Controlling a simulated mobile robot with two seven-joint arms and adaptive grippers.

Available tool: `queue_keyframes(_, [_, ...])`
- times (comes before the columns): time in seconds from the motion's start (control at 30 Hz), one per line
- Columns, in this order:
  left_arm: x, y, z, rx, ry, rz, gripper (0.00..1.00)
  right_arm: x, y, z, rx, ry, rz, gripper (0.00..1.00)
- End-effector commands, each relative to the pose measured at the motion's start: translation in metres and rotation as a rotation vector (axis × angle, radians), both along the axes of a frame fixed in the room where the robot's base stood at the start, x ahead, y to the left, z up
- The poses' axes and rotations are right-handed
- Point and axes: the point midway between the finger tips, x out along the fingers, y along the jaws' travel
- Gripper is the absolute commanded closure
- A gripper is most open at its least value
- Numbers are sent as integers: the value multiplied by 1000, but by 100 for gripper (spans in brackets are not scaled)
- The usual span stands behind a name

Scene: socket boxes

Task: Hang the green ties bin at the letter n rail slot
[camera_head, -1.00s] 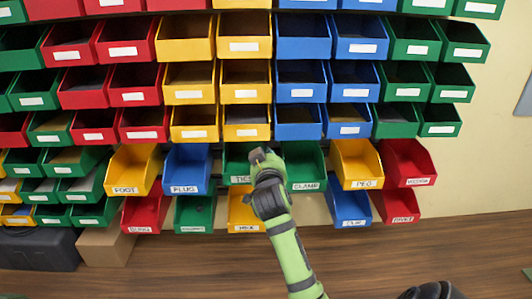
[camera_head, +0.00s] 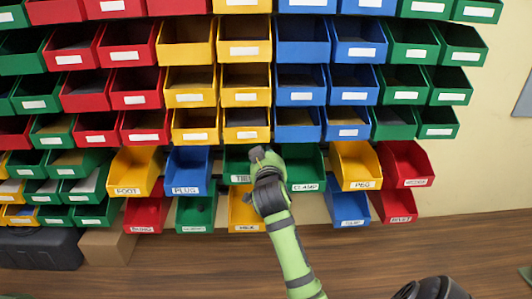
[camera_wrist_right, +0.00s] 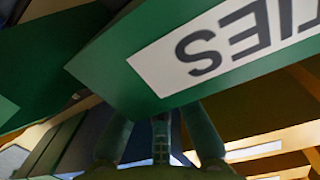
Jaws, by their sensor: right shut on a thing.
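The green ties bin (camera_head: 237,160) sits in the upper row of word-labelled bins in the head view, between the blue plug bin (camera_head: 187,172) and the green clamp bin (camera_head: 305,170). My right gripper (camera_head: 257,155) is at its front right part and hides part of it and of its label. In the right wrist view the ties bin (camera_wrist_right: 115,75) is close, its white TIES label (camera_wrist_right: 225,45) upside down. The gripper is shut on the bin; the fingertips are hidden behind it. No free rail slot or letter n is readable. My left gripper is out of view.
Rows of red, yellow, blue and green bins (camera_head: 190,85) fill the wall above. A yellow foot bin (camera_head: 133,172) and a yellow peg bin (camera_head: 357,165) hang to either side. A cardboard box (camera_head: 107,247) stands lower left. The wooden surface below is mostly clear.

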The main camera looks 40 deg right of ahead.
Motion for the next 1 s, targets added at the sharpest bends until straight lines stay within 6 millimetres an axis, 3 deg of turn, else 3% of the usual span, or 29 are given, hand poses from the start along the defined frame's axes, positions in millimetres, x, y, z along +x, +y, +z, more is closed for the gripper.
queue_keyframes(1.0, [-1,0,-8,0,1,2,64,0,0,-12,-1,-2,1,100])
